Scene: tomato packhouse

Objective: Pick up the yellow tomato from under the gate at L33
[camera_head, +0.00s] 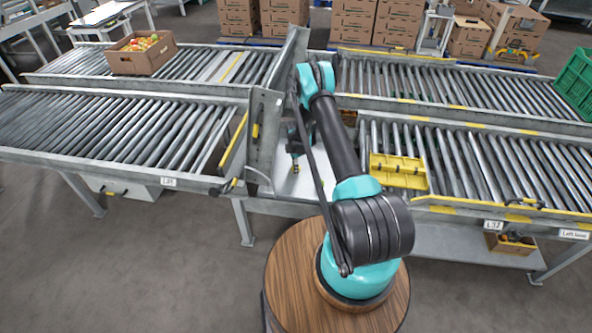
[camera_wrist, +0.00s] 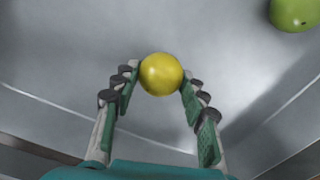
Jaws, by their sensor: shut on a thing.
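In the wrist view a round yellow tomato (camera_wrist: 160,73) sits between the fingertips of my gripper (camera_wrist: 161,80). The green-padded fingers are closed against it from both sides. Below it is a smooth grey metal surface (camera_wrist: 70,118); I cannot tell whether the tomato touches it. In the head view my gripper (camera_head: 295,168) reaches down into the gap between the two conveyor halves, beside an upright grey metal plate (camera_head: 263,128). The tomato is too small to make out surely there. A label (camera_head: 168,182) on the left conveyor is hard to read.
A green tomato (camera_wrist: 295,12) lies at the wrist view's top right corner. Roller conveyors (camera_head: 100,125) run left and right. A yellow rack (camera_head: 398,171) stands on the right rollers. A cardboard box of tomatoes (camera_head: 140,62) is at back left, a green crate (camera_head: 577,82) at far right.

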